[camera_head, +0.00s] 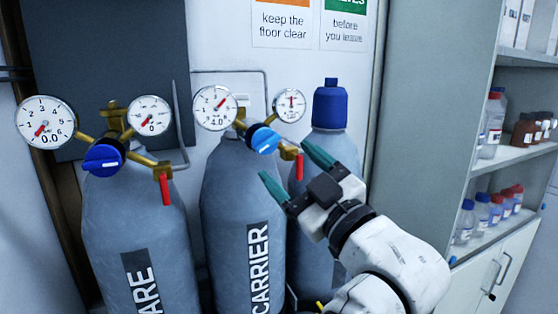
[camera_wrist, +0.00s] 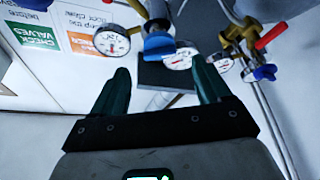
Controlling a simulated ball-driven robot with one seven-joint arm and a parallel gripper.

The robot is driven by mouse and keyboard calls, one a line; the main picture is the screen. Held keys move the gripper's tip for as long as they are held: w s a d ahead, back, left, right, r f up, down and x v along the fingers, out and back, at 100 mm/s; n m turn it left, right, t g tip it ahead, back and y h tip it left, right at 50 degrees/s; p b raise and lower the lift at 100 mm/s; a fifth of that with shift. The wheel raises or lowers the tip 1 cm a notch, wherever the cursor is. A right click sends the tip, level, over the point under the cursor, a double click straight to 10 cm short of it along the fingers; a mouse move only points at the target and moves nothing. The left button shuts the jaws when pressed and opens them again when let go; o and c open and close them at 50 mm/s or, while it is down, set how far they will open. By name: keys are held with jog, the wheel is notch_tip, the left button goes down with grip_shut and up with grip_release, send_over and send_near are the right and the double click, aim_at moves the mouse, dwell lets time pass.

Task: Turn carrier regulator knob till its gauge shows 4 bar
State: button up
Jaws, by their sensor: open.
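The carrier cylinder (camera_head: 222,195) stands in the middle with a blue regulator knob (camera_head: 265,139) bearing a white mark. Its left gauge (camera_head: 215,108) displays 4.0, with a red needle pointing up and right. Its other gauge (camera_head: 289,105) has an upright needle. My gripper (camera_head: 293,168) is open and empty, in front of the carrier regulator, below and right of the knob. In the wrist view the knob (camera_wrist: 160,44) appears beyond the gap between my fingers (camera_wrist: 160,68), apart from them.
A second cylinder (camera_head: 132,215), its label ending in "ARE", stands left; its gauge (camera_head: 46,122) reads 0.0. A red lever (camera_head: 299,166) hangs beside the carrier knob, close to my fingers. A blue-capped cylinder (camera_head: 330,110) stands behind my gripper. Shelves with bottles (camera_head: 493,125) are at right.

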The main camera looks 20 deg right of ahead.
jog(key=shift+p+v, duration=1.15)
jog(key=shift+v, duration=1.75)
jog(key=shift+f, duration=0.1)
jog(key=s+d+f+m+g+h, duration=0.1)
jog(key=s+f+m+g, duration=0.3)
jog(key=f, duration=1.1)
jog(key=s+f+m+g+h, duration=0.15)
jog(key=f+g, duration=0.45)
jog(key=f, duration=0.9)
jog(key=s+d+f+m+g+h, duration=0.1)
jog(key=s+d+f+g, duration=0.1)
jog(key=s+f+g, duration=0.3)
jog(key=s+d+f+m+g+h, duration=0.1)
jog(key=s+f+g, duration=0.4)
jog(key=s+f, duration=0.7)
jog(key=s+d+m, duration=0.1)
jog(key=s, duration=0.3)
jog(key=shift+d+f, duration=0.15)
jog(key=shift+m, duration=0.25)
